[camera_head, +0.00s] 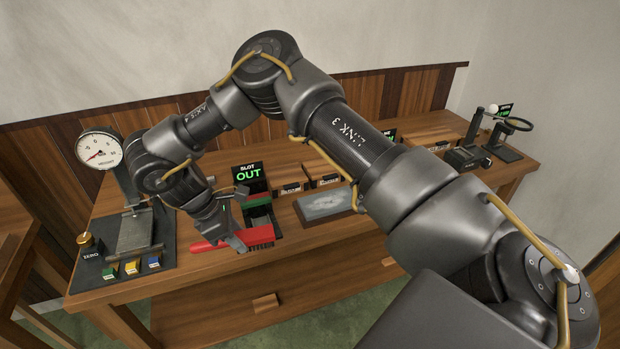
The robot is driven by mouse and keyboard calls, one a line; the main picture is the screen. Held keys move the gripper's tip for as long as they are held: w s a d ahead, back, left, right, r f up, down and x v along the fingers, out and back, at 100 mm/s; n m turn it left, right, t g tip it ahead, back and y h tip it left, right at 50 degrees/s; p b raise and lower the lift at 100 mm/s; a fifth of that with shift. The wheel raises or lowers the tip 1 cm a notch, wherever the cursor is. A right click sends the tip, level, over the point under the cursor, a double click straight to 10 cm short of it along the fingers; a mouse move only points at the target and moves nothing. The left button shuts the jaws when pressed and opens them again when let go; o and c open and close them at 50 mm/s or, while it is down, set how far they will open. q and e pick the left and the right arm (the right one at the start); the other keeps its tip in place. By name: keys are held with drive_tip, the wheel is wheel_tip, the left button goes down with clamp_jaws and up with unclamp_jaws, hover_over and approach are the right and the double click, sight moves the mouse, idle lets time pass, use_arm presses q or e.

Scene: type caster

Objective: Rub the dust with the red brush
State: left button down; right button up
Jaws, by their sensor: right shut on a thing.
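My right arm reaches in from the right and bends over the wooden table. My right gripper (236,245) points down and is shut on the red brush (206,246), holding it near the table's front edge. The brush's red handle points left and its dark bristle end (262,234) lies to the right. A grey, dusty slab (324,203) lies on the table to the right of the brush, apart from it; the patch on it looks like the dust. My left gripper does not show.
A dial scale (99,150) with a metal plate and coloured buttons stands at the left. A device with a green "OUT" sign (249,174) stands behind the brush. Small labelled blocks (290,188) sit behind the slab. A dark stand (502,146) is at the far right.

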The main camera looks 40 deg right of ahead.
drive_tip(key=w+d+f+n+t+y+p, duration=0.1)
drive_tip(key=w+d+f+n+t+p, duration=0.1)
drive_tip(key=d+n, duration=0.7)
drive_tip(key=w+d+f+n+t+y+p, duration=0.1)
drive_tip(key=d+n+t+p, duration=0.3)
drive_tip(key=d+n, duration=0.6)
drive_tip(key=w+d+f, duration=0.1)
drive_tip(key=d, duration=0.7)
drive_tip(key=shift+w+d, duration=0.15)
drive_tip(key=shift+d, duration=0.15)
drive_tip(key=shift+a, duration=0.1)
